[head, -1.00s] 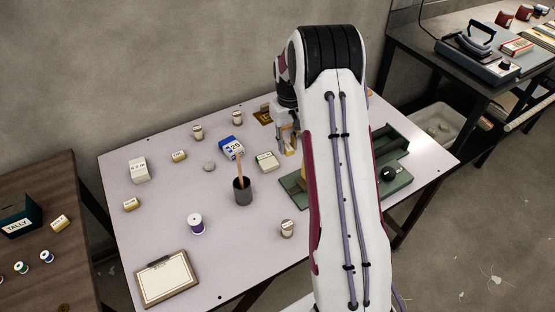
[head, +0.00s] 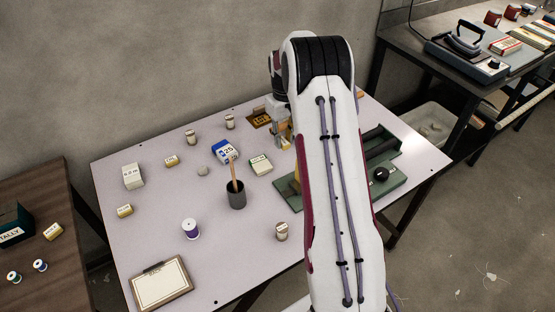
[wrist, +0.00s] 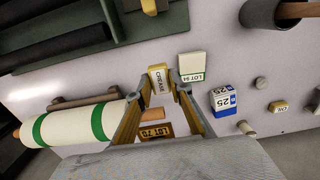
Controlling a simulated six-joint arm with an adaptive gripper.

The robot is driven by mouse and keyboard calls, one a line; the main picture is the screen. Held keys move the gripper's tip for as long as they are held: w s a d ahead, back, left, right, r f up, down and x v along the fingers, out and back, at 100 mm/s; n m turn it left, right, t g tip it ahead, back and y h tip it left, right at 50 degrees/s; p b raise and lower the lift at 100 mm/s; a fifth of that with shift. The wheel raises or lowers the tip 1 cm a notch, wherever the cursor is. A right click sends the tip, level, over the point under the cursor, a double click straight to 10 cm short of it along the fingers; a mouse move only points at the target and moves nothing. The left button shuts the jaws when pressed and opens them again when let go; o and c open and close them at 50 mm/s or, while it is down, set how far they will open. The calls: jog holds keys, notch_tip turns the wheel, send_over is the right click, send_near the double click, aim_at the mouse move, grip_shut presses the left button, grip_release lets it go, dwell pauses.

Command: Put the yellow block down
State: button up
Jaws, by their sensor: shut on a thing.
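The yellow block (wrist: 158,81), with a white label reading "CREASE", sits between the two fingertips of my gripper (wrist: 161,85) in the wrist view. My gripper is shut on it. In the head view, my gripper (head: 283,134) is over the far side of the pale table (head: 150,220), partly hidden by my own arm. I cannot tell whether the block touches the table top.
A "LOT 84" box (wrist: 192,66) and a blue-and-white box (wrist: 222,100) stand near my gripper. A "LOT 70" plate (wrist: 152,130) and a green-banded roll (wrist: 75,127) lie close by. A green fixture (head: 392,183) and a dark cup (head: 236,198) stand farther off.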

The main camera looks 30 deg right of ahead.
send_over(283, 165)
jog(key=shift+w+f, duration=0.1)
jog(key=shift+f, duration=2.55)
jog(key=shift+f, duration=1.9)
jog(key=shift+f, duration=0.15)
jog(key=o, duration=0.9)
jog(key=shift+r, duration=3.95)
